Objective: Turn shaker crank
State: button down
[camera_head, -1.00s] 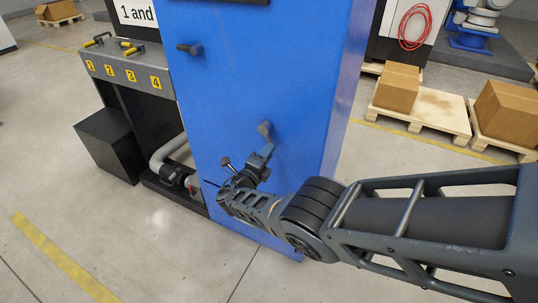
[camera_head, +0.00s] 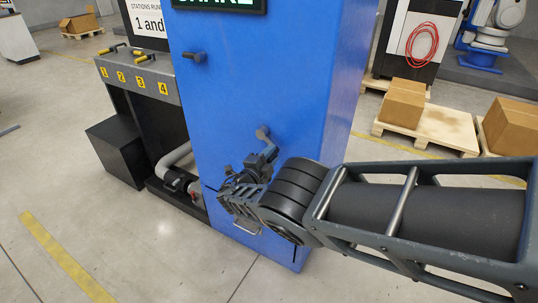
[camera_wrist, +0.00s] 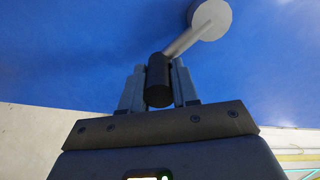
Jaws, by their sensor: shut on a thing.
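The shaker crank (camera_head: 263,132) is on the front of a blue cabinet (camera_head: 235,100). In the wrist view it shows a round light grey hub (camera_wrist: 210,17), a grey arm slanting down to the left, and a black handle (camera_wrist: 159,80). My gripper (camera_head: 268,153) is at the crank, below its hub. In the wrist view my gripper (camera_wrist: 159,88) has one finger on each side of the black handle and is shut on it. In the head view the handle is largely hidden by the fingers.
Another dark handle (camera_head: 194,57) sticks out higher on the cabinet. A grey numbered panel (camera_head: 138,80) with yellow-gripped levers stands to the left, with a pipe (camera_head: 174,158) below. Cartons on pallets (camera_head: 432,130) stand at the right. The floor in front is open.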

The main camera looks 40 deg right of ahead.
jog(key=shift+s+r+n+p, duration=0.25)
jog(key=shift+r+n+p, duration=0.1)
jog(key=shift+n, duration=0.25)
jog(key=c, duration=0.8)
grip_release()
jog(key=shift+c, duration=0.2)
jog(key=p+v, duration=0.3)
jog(key=v, duration=0.4)
jog(key=shift+a, duration=0.3)
jog(key=shift+s, duration=0.1)
